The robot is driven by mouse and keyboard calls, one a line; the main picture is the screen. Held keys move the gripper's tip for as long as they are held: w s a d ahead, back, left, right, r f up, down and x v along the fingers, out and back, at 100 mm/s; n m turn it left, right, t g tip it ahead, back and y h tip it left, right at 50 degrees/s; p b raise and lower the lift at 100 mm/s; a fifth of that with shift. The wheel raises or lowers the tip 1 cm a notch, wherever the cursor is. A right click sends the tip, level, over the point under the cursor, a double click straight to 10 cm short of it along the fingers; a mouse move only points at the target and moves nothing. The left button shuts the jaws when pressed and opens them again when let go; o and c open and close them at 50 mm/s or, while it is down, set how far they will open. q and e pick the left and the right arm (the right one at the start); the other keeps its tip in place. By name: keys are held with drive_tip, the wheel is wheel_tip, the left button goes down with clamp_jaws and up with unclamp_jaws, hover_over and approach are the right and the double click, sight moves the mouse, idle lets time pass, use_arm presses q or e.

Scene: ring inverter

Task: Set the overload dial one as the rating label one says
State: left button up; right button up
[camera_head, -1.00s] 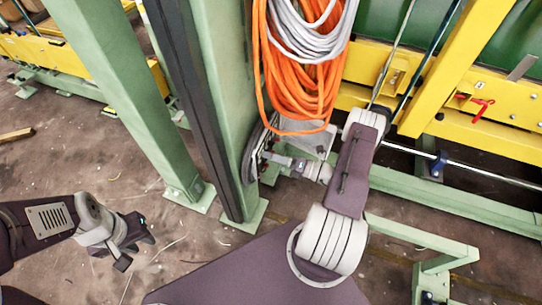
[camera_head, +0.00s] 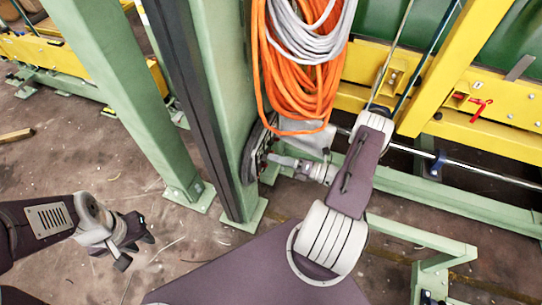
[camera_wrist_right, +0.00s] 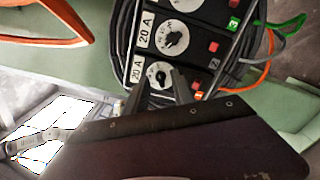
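The black panel (camera_wrist_right: 185,60) shows in the right wrist view, with its rows tilted. The lowest row, tagged with an orange number 1 (camera_wrist_right: 198,97), has a rating label (camera_wrist_right: 137,70) reading "20 A" and a round pale-faced dial (camera_wrist_right: 158,75) with a dark knob. The dial's pointer setting is too small to read. My right gripper (camera_wrist_right: 160,84) is open, its two fingertips apart at the lower edge of this dial; contact cannot be told. In the head view the right gripper is at the green post, largely unclear. My left gripper (camera_head: 136,246) is open and empty above the floor.
A second row has another "20 A" label (camera_wrist_right: 146,30) and dial (camera_wrist_right: 172,40); a third is partly cut off. Red buttons (camera_wrist_right: 213,47) and cables (camera_wrist_right: 262,55) lie beside them. Orange hose coils (camera_head: 300,85) hang above my right arm, near the green post (camera_head: 225,80).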

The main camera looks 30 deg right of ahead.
drive_tip(key=v, duration=0.6)
drive_tip(key=shift+s+d+p, duration=0.2)
drive_tip(key=shift+d+p, duration=0.05)
drive_tip(key=shift+p, duration=0.15)
drive_tip(key=s+a+r+n+g+h, duration=0.4)
drive_tip(key=a+n+g, duration=0.35)
drive_tip(key=n, duration=0.65)
drive_tip(key=s+a+r+n+g+h, duration=0.35)
drive_tip(key=a+n+g, duration=0.4)
drive_tip(key=n, duration=0.65)
wheel_tip(320, 180, up, 34)
drive_tip(key=n+t+h+p, duration=0.2)
drive_tip(key=n+p, duration=0.9)
drive_tip(key=p, duration=1.8)
drive_tip(key=shift+w+d+f+n+h, duration=0.25)
drive_tip(key=shift+w+d+n+h, duration=0.15)
drive_tip(key=shift+h, duration=0.55)
